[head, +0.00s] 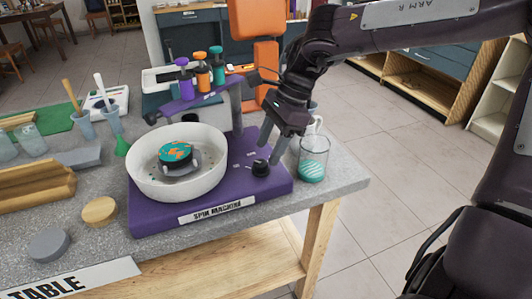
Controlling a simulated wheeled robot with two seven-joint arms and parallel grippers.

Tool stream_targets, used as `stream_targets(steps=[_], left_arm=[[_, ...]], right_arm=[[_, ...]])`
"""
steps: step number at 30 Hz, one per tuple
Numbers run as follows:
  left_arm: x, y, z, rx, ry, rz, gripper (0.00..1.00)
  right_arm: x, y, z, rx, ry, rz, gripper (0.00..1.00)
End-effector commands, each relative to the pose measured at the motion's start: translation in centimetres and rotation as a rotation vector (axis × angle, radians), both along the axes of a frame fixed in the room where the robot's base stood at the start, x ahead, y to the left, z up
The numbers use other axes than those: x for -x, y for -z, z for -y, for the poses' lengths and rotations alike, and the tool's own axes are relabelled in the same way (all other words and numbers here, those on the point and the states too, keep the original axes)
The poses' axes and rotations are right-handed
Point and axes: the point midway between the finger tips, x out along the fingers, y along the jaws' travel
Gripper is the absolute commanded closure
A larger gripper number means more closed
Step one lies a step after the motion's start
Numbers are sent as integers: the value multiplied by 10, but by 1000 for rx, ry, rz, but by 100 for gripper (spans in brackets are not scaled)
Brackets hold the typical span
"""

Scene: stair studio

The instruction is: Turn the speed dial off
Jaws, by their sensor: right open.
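The speed dial (261,168) is a small black knob on the right part of the purple spin machine base (160,222). A white bowl (148,180) sits on the machine's left part, with a teal and orange disc (176,153) in its middle. My right gripper (268,150) is open, fingers pointing down, just above and around the dial's right side. I cannot tell if a finger touches the dial. My left gripper is not in view.
A clear glass with teal content (313,160) stands close to the right of the gripper. Purple, orange and teal bottles (201,72) stand on the machine's rack behind the bowl. A yellow disc (100,210) and a grey disc (48,244) lie at the front left.

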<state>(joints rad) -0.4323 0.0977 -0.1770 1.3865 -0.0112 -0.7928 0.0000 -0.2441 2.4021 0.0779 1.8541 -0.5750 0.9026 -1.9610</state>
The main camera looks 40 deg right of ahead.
Motion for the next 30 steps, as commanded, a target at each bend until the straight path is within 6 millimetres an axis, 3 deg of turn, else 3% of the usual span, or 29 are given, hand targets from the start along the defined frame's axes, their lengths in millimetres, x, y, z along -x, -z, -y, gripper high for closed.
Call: stream_targets(steps=[3,9,30], left_arm=[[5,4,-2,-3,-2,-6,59],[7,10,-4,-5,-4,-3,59],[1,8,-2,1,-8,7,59]], right_arm=[[1,-21,8,3,2,3,49],[4,-40,16,2,0,0,49],[4,-42,17,1,1,-1,49]])
